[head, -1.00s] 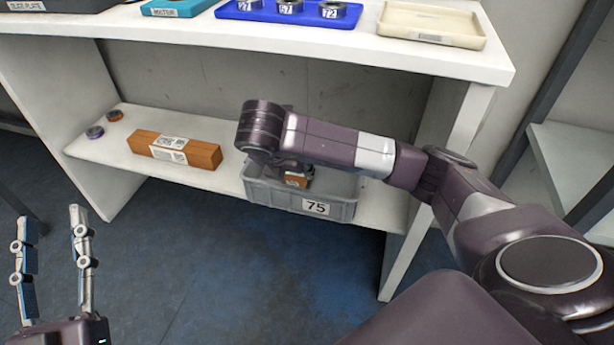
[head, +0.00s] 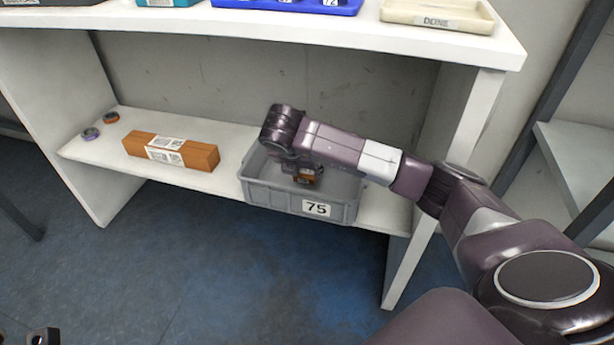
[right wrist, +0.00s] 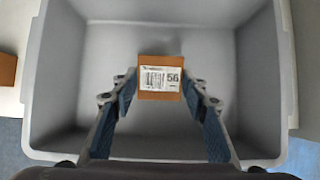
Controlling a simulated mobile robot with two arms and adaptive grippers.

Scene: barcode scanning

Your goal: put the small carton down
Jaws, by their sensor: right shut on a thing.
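The small carton (right wrist: 160,68) is brown with a white barcode label reading 56. My right gripper (right wrist: 160,88) is shut on it, one finger on each side, inside the grey bin (right wrist: 70,60). In the head view the bin (head: 270,193), labelled 75, stands on the lower shelf. There the carton (head: 305,179) shows only in part, below the right wrist. I cannot tell whether it touches the bin floor. Two separated fingertips of my left gripper (head: 24,337) show at the bottom left corner, empty.
A long brown carton (head: 170,151) with a white label lies on the lower shelf (head: 215,184), left of the bin. Two small rolls (head: 100,126) lie at its far left. The upper shelf (head: 330,28) overhangs the bin and holds a cream tray (head: 437,15) and a blue tray.

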